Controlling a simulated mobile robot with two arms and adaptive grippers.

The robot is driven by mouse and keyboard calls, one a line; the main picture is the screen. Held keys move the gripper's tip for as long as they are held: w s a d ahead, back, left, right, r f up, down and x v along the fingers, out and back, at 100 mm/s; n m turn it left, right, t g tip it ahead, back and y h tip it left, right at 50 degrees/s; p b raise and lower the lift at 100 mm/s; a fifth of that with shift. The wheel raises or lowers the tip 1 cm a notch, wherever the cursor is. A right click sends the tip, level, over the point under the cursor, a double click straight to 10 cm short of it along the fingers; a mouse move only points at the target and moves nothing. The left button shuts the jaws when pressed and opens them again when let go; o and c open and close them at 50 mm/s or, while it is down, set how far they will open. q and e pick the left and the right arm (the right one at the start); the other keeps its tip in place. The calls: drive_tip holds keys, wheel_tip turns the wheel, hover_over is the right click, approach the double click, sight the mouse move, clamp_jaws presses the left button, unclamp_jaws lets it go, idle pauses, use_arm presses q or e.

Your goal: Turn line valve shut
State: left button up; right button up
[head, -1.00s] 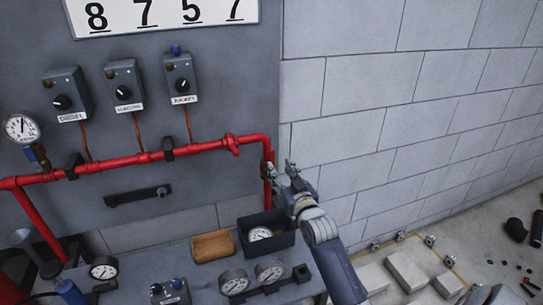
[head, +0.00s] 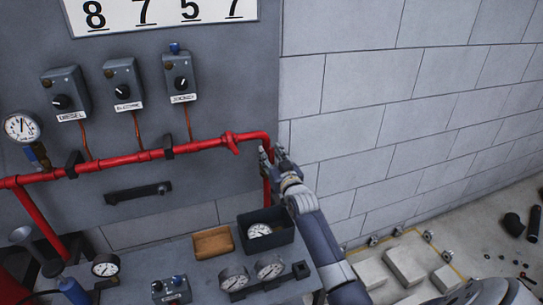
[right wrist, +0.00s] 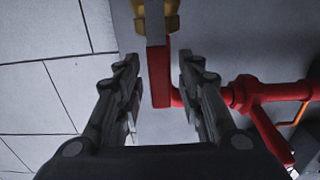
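In the right wrist view, the line valve appears to be the red-gripped lever (right wrist: 159,76) joined through a grey shank to a brass body (right wrist: 170,18) at the top edge. The lever lies along the pipe's end run. My right gripper (right wrist: 157,90) is open, with one finger on each side of the lever and a gap on both sides. In the head view, my right gripper (head: 268,155) is at the right-hand bend of the red pipe (head: 195,146) and hides the valve. My left gripper is not in view.
A slanted red branch fitting (head: 229,140) sits on the pipe near my right gripper; it also shows in the wrist view (right wrist: 262,122). Control boxes (head: 125,85) hang above the pipe. Below are a bench with a dark bin (head: 282,238) and gauges (head: 234,278). The block wall (head: 400,110) is bare.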

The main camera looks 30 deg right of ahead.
clamp_jaws()
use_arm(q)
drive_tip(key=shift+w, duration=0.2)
use_arm(e)
drive_tip(key=shift+a+n, duration=0.15)
drive_tip(key=shift+n, duration=0.15)
use_arm(q)
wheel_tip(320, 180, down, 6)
drive_tip(key=b, duration=0.6)
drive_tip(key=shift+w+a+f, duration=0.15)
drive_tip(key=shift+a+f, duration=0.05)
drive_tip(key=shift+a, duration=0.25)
use_arm(e)
drive_tip(key=w+a+f+n, duration=0.1)
drive_tip(key=a+f+n, duration=0.6)
drive_tip(key=n, duration=1)
drive_tip(key=shift+w+f+n, duration=0.3)
drive_tip(key=shift+w+f, duration=0.05)
drive_tip(key=shift+w, duration=0.05)
